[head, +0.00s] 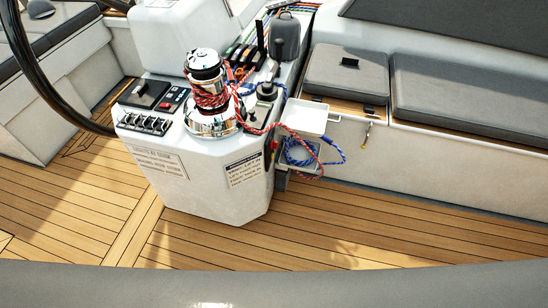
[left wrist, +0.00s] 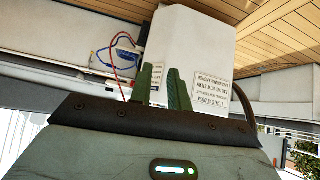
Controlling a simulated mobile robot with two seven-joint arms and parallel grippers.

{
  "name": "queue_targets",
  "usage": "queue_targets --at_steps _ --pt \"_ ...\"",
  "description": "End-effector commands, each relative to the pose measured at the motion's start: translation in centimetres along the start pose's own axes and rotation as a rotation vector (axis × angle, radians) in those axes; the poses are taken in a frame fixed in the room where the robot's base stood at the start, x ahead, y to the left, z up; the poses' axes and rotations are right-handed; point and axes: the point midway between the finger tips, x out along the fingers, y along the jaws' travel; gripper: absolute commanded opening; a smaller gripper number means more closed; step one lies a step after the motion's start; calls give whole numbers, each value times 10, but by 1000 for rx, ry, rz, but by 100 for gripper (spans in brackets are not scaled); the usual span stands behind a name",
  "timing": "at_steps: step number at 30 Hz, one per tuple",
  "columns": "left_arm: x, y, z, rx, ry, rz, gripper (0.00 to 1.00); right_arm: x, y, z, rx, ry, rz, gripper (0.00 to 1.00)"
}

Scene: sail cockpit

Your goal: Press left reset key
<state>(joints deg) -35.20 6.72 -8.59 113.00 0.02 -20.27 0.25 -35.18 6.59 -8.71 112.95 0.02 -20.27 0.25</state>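A row of several small chrome-and-black keys (head: 145,123) runs along the front left edge of the white winch console (head: 215,190) in the head view. I cannot tell which of them is the left reset key. A red switch panel (head: 174,99) and a black panel (head: 144,93) sit behind the row. No gripper shows in the head view. In the left wrist view, my left gripper (left wrist: 162,88) has its two green fingers apart with nothing between them. The console (left wrist: 190,45) appears upside down beyond them; its top keys are not visible there. My right gripper is not in view.
A chrome winch (head: 208,95) wrapped in red rope stands beside the keys. A dark steering wheel rim (head: 38,75) curves in at left. A white open tray (head: 303,117) and hanging ropes (head: 300,155) are at the console's right. The teak floor (head: 80,215) in front is clear.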

Motion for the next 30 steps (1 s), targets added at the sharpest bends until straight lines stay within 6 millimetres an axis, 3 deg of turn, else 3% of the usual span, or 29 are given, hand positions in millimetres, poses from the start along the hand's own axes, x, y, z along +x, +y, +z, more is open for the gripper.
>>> queue_targets --at_steps 4,30 --pt "0 -1 1 6 -2 1 0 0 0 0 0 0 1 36" --pt "1 2 0 -6 -1 1 0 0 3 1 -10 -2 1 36"
